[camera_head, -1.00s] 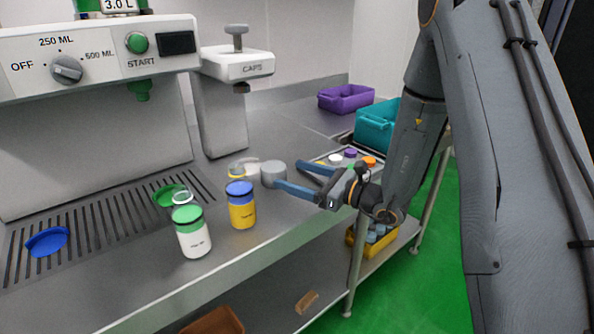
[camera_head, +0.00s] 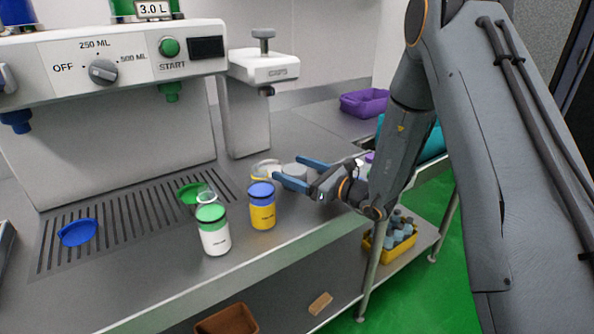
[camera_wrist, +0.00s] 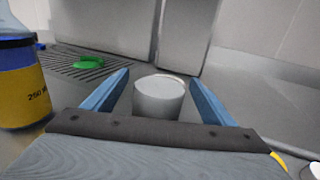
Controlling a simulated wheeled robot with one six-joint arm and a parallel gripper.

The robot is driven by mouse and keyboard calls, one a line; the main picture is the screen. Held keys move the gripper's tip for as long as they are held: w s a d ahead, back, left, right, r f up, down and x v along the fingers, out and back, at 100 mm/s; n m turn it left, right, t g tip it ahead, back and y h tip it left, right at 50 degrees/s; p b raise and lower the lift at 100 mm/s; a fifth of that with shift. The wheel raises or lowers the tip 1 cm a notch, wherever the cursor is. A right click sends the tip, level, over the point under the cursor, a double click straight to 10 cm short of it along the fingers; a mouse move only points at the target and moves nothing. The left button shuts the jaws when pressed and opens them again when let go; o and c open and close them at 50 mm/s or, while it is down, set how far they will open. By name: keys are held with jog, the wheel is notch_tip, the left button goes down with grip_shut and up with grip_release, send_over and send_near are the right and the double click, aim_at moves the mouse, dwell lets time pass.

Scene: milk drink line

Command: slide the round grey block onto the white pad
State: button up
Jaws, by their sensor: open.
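The round grey block (camera_head: 294,170) stands on the steel counter, partly covered by my gripper in the head view. In the wrist view the block (camera_wrist: 158,100) stands upright between the two blue fingers, with space showing on both sides. My gripper (camera_head: 287,169) is open around it, low over the counter; it also shows in the wrist view (camera_wrist: 159,78). A pale, yellow-edged flat thing (camera_head: 265,169) lies just left of the block. I cannot tell for sure whether it is the white pad; a pale edge shows behind the block in the wrist view.
A yellow jar with a blue lid (camera_head: 262,210) stands close, in front and left of my gripper. A white jar with a green lid (camera_head: 213,235) is farther left. The caps press (camera_head: 258,100) stands behind. The purple bin (camera_head: 363,103) is back right.

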jog(key=c, duration=1.3)
jog(key=shift+w+d+b+x, duration=0.15)
jog(key=shift+b+x, duration=0.15)
jog(key=shift+x, duration=0.7)
jog(key=shift+w+d+b+x, duration=0.15)
jog(key=shift+b+x, duration=0.15)
jog(key=shift+x, duration=0.65)
jog(key=shift+w+d+b+x, duration=0.15)
jog(key=shift+b+x, duration=0.15)
jog(key=shift+x, duration=0.7)
jog(key=shift+w+a+r, duration=0.1)
jog(key=shift+a, duration=0.05)
jog(key=shift+w+d+b+x, duration=0.15)
jog(key=shift+b+x, duration=0.2)
jog(key=shift+x, duration=0.45)
jog(key=shift+w+d+b+x, duration=0.1)
jog(key=shift+b+x, duration=0.2)
jog(key=shift+x, duration=0.5)
jog(key=shift+w+d+b+x, duration=0.15)
jog(key=shift+b+x, duration=0.2)
jog(key=shift+x, duration=0.45)
jog(key=shift+a, duration=0.1)
jog(key=o, duration=1.3)
